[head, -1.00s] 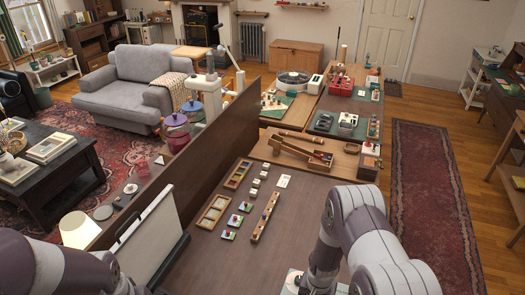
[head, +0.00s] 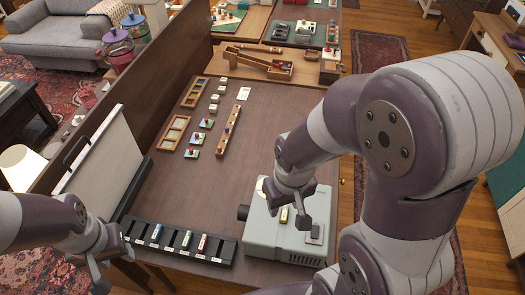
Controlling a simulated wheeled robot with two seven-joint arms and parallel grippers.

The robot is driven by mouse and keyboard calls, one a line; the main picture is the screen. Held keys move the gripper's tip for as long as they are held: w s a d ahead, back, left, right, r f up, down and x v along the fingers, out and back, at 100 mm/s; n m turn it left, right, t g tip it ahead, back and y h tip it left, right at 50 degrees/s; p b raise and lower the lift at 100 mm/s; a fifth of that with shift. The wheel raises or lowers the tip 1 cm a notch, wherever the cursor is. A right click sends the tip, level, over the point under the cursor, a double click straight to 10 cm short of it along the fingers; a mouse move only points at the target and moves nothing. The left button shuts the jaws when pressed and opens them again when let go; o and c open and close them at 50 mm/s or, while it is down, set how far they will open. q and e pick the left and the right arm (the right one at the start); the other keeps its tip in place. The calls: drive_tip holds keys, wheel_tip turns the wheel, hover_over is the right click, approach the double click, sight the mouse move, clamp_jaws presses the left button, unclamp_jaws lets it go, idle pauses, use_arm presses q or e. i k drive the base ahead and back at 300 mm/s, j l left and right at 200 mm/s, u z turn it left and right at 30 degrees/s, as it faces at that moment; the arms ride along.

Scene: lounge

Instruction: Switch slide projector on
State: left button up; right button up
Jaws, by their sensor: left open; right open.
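The slide projector (head: 262,238) is a pale grey box at the front of the brown table, with a dark lens on its left side. A small tan piece and a grey plate with a dark part (head: 314,233) show on its top; I cannot tell the switch's position. My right gripper (head: 294,222) is open and empty above the projector's top, and its arm hides the projector's back right part. My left gripper (head: 100,280) is open and empty at the lower left, left of the black slide rack (head: 172,240). The white screen (head: 102,168) stands upright at the table's left.
Several coloured slides stand in the rack. Small wooden frames (head: 174,132), green-based pieces (head: 198,139) and a wooden strip (head: 229,130) lie farther back. The table's middle is clear.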

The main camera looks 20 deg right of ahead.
sight(314, 233)
drive_tip(key=z, duration=1.5)
